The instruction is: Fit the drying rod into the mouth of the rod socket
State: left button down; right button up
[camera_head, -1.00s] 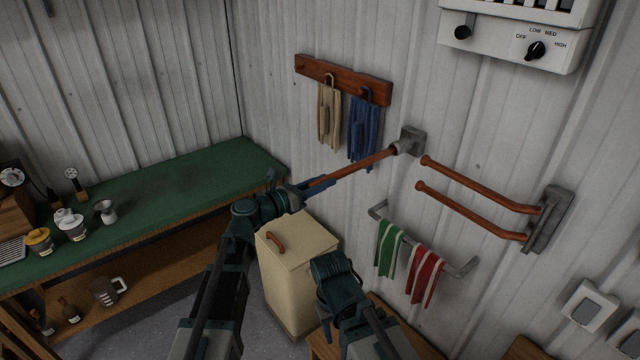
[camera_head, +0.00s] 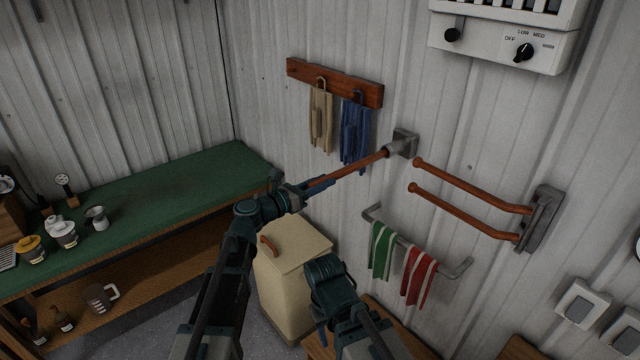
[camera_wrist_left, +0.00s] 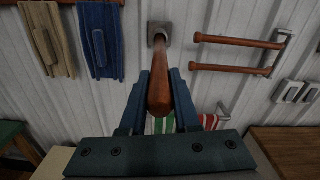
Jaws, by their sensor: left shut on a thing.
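The drying rod (camera_head: 345,174) is a reddish-brown wooden stick, tilted upward toward the wall. My left gripper (camera_head: 308,190) is shut on its near end. The rod socket (camera_head: 403,144) is a grey metal block on the corrugated wall, and the rod's far end meets its mouth. In the left wrist view the rod (camera_wrist_left: 160,90) runs between the fingers of my left gripper (camera_wrist_left: 160,100) up to the socket (camera_wrist_left: 159,33). How deep the rod sits in the mouth cannot be told. My right gripper (camera_head: 322,335) is low in front of the cabinet; its fingers are mostly hidden.
Two fixed wooden rods (camera_head: 465,187) stick out from a bracket to the right of the socket. A towel rail (camera_head: 458,272) with green and red striped towels is below. A cream cabinet (camera_head: 285,285) stands below.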

pick_arm(q)
jog(key=shift+x, duration=1.05)
jog(key=c, duration=0.6)
grip_release()
jog(key=shift+o, duration=0.2)
jog(key=shift+a, duration=0.1)
jog(key=v, duration=1.3)
jog(key=shift+s+a, duration=0.25)
